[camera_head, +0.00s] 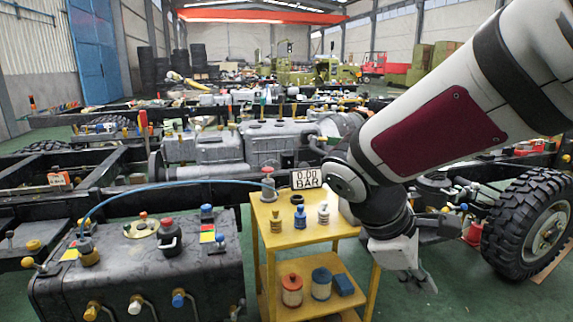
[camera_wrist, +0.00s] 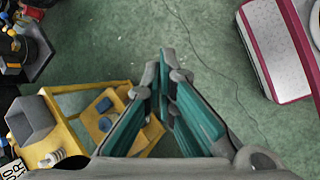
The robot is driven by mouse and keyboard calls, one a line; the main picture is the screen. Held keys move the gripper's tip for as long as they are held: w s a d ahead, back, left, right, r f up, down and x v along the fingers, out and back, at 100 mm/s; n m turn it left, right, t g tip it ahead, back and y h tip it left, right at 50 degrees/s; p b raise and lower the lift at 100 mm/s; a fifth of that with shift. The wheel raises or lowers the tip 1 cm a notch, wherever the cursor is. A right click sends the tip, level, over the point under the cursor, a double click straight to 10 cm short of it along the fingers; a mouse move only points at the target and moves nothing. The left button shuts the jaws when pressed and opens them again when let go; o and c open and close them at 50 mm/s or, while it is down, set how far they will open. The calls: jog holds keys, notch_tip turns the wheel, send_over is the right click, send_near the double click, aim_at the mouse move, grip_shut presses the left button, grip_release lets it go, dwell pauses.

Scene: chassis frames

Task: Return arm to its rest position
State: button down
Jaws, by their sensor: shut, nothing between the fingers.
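My gripper (camera_head: 418,281) hangs at the end of my arm, to the right of the yellow trolley (camera_head: 291,237) and pointing down. My arm comes in from the upper right of the head view and bends down beside the trolley. In the wrist view the teal-padded fingers of my gripper (camera_wrist: 166,78) come together at their tips with nothing between them. The green floor lies beyond the fingertips. The trolley's yellow frame (camera_wrist: 62,89) shows at the left of the wrist view, partly behind the fingers.
The trolley carries small bottles (camera_head: 299,217) on top and a red can (camera_head: 291,290) below. A dark tank (camera_head: 140,275) is at the left, a chassis wheel (camera_head: 537,230) at the right. Open floor (camera_head: 450,285) lies between trolley and wheel.

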jog(key=s+a+r+m+y, duration=0.2)
jog(key=s+m+y, duration=0.4)
jog(key=s+m, duration=1.15)
jog(key=s+r+n+t+p, duration=0.1)
jog(key=s+r+n+p, duration=0.1)
jog(key=r+p, duration=0.9)
jog(key=s+r+n+t+p, duration=0.2)
jog(key=r+n+p, duration=0.1)
jog(key=r+p, duration=0.7)
jog(key=shift+s+d+r+p, duration=0.25)
jog(key=shift+r+p, duration=0.1)
jog(key=shift+r, duration=0.6)
